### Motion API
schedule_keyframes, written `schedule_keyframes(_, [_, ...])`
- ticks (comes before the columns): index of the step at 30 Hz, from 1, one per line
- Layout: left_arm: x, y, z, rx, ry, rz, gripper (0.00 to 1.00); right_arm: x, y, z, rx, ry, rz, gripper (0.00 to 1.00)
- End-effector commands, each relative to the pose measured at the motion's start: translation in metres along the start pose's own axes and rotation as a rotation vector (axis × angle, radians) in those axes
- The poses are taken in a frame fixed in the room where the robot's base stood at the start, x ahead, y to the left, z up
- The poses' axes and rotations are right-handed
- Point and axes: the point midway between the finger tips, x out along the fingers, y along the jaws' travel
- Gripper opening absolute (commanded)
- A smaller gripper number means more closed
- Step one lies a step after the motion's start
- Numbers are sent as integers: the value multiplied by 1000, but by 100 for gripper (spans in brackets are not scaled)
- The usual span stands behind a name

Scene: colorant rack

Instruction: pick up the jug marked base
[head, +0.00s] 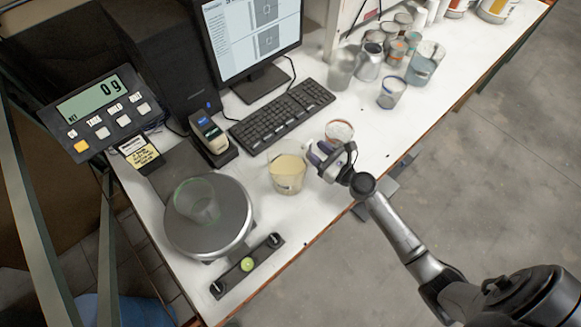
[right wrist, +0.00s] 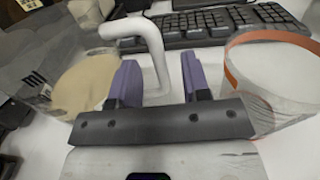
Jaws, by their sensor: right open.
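A clear jug with cream-coloured contents (head: 288,175) stands on the white bench, right of the scale; I cannot read a "base" mark on it. In the right wrist view the jug (right wrist: 82,88) is at the left, with its white handle (right wrist: 150,48) curving out to the right. My right gripper (head: 316,153) is just right of the jug at handle height. In the wrist view its purple fingers (right wrist: 160,75) are open, with the lower part of the handle showing between them. I cannot tell whether they touch it. My left gripper is not in view.
A clear cup with an orange-red rim (head: 340,131) stands close behind my right gripper. A scale (head: 235,240) reading 0 g carries a clear cup (head: 197,202). A keyboard (head: 283,115) lies behind. Several cups and jugs crowd the back right. The bench's front edge is near.

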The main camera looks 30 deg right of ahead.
Motion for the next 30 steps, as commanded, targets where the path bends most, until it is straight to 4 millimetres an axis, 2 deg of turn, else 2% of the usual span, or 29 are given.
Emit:
schedule_keyframes(6, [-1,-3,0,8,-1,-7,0,23,1,0,0,0,0,43])
schedule_keyframes(16, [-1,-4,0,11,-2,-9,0,27,1,0,0,0,0,43])
schedule_keyframes(30, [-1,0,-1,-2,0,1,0,27,1,-1,0,0,0,0])
